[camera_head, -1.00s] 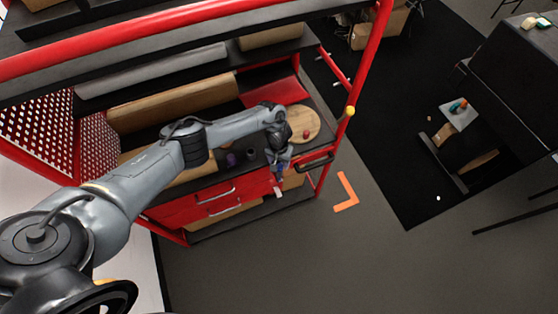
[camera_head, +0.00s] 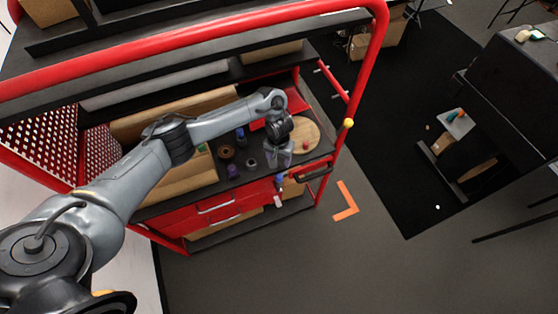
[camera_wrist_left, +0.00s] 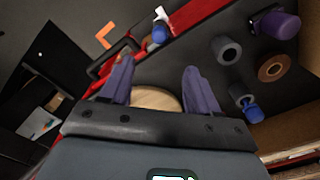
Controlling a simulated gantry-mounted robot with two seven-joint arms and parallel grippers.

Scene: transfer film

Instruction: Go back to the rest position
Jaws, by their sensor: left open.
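My left gripper (camera_head: 285,158) is over the front right part of the red cart's dark worktop, beside the round wooden board. In the left wrist view its two purple-grey fingers (camera_wrist_left: 157,75) stand wide apart with nothing between them. The round wooden board (camera_head: 305,135) shows partly behind the fingers in the wrist view (camera_wrist_left: 155,98). A small blue and white item (camera_head: 279,188) is at the cart's front edge, beyond the fingertips in the wrist view (camera_wrist_left: 160,31). My right gripper is in neither view.
A purple cylinder (camera_head: 233,171), a grey ring (camera_head: 251,163) and a brown roll (camera_head: 227,152) stand on the worktop left of the gripper. The cart's red top rail (camera_head: 190,38) spans above. A red corner post (camera_head: 362,80) rises at right. Open floor (camera_head: 400,270) lies in front.

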